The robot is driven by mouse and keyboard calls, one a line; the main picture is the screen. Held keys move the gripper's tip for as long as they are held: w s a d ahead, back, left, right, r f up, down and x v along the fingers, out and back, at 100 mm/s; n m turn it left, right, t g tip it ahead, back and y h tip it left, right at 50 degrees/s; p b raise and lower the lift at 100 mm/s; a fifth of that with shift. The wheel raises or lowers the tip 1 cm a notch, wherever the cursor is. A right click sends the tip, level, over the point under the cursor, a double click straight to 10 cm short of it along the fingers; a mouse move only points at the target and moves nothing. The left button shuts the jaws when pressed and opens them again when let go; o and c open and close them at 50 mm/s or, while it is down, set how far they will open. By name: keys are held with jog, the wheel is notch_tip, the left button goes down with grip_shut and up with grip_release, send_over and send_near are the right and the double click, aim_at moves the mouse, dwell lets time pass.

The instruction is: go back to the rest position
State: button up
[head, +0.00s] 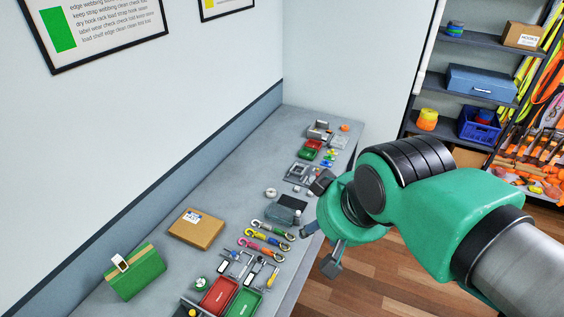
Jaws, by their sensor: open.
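My gripper (316,208) shows in the head view at the right edge of the grey workbench (225,185). Its dark fingers stand apart and nothing shows between them. My green arm reaches in from the right and hides part of the bench edge. The fingers are close to a dark box-like item (287,208) on the bench; I cannot tell whether they touch anything.
Hooked straps (264,238), red (219,296) and green trays (243,303), a cardboard box (196,229) and a green case (135,272) lie on the bench. Shelves (470,40) stand at the back right. Wooden floor (375,285) is clear beside the bench.

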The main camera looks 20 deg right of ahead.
notch_tip(320, 180, down, 19)
jog(key=b, duration=1.8)
jog(key=shift+b, duration=0.35)
